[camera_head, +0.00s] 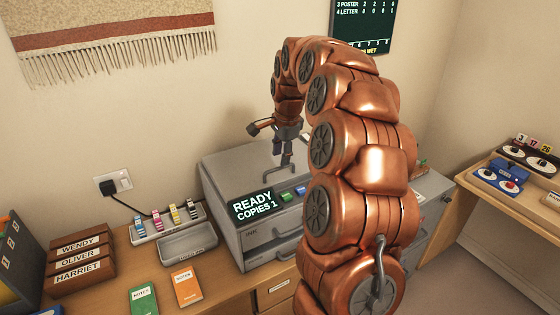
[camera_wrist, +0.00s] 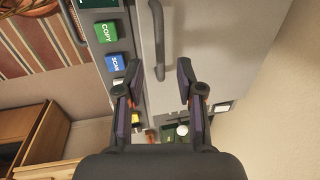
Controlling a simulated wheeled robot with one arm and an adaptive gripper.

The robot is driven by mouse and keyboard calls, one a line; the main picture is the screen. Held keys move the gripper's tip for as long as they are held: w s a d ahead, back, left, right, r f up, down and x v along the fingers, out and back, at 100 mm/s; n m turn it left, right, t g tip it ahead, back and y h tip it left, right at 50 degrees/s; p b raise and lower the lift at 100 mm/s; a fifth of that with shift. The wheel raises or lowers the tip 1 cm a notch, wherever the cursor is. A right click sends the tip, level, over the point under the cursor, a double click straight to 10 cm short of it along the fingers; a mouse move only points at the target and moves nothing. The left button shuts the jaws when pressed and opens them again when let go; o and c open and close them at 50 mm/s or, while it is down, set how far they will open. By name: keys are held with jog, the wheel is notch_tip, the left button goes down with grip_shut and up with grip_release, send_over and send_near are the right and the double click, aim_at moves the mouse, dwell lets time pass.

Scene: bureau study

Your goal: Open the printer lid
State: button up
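The grey printer (camera_head: 250,225) stands on the wooden desk, its screen reading "READY COPIES 1". Its flat lid (camera_head: 235,165) looks closed. In the wrist view the pale lid (camera_wrist: 215,40) carries a grey bar handle (camera_wrist: 158,35). My gripper (camera_head: 285,163) hangs over the lid, pointing down. In the wrist view my gripper (camera_wrist: 160,68) is open, its two dark fingers apart, with the lower end of the handle showing between the fingertips. I cannot tell whether they touch it. My copper arm hides the printer's right part in the head view.
Left of the printer are a grey tray (camera_head: 188,246), a rack of coloured cartridges (camera_head: 168,222), two notebooks (camera_head: 186,286) and brown name boxes (camera_head: 80,262). A cable runs to the wall socket (camera_head: 114,184). A side table (camera_head: 510,205) stands right, beyond a floor gap.

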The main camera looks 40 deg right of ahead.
aim_at(280, 168)
jog(key=shift+w+f+p, duration=0.2)
jog(key=shift+f+p, duration=0.05)
jog(key=shift+f, duration=0.75)
jog(key=shift+w+f+p, duration=0.15)
jog(key=shift+f+p, duration=0.05)
jog(key=shift+f, duration=0.75)
grip_shut()
